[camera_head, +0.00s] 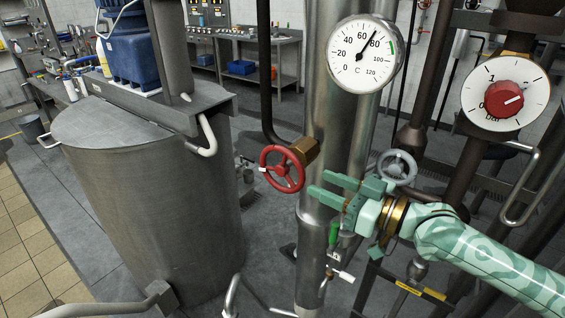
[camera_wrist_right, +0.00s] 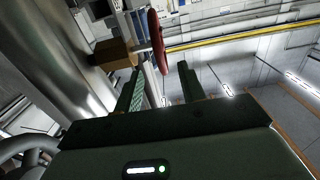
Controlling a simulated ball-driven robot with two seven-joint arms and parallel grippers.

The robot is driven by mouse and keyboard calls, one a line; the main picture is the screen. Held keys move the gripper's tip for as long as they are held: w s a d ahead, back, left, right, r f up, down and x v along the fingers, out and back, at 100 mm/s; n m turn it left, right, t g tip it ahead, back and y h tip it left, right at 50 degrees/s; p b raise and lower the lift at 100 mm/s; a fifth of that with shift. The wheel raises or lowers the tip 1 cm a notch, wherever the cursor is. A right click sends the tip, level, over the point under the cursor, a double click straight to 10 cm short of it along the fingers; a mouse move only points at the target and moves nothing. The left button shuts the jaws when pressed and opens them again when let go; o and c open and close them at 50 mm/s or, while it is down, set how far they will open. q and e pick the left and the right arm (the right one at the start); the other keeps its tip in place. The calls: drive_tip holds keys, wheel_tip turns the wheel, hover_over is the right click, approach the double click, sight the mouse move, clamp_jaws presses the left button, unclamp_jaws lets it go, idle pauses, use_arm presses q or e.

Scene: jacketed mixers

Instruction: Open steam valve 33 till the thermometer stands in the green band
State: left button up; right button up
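The round thermometer (camera_head: 347,72) is on the steel column in the head view. Its needle points between 60 and 80, short of the green band between 80 and 100. A red handwheel (camera_head: 270,183) on a brass valve body stands left of the column; no number 33 is readable on it. My right gripper (camera_head: 316,183) is open and empty, its fingertips close to the wheel's right side. In the right wrist view the red wheel (camera_wrist_right: 156,40) shows edge-on ahead, between the open fingertips (camera_wrist_right: 160,70); contact cannot be told. My left gripper is out of view.
A grey handwheel (camera_head: 399,159) stands behind my right gripper. A white dial with a red knob (camera_head: 505,98) is at the right. A large steel vessel (camera_head: 160,210) fills the left. Dark pipes run behind my right arm.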

sight(282, 167)
drive_tip(key=x, duration=1.1)
drive_tip(key=shift+p, duration=0.35)
drive_tip(key=shift+s, duration=0.1)
clamp_jaws()
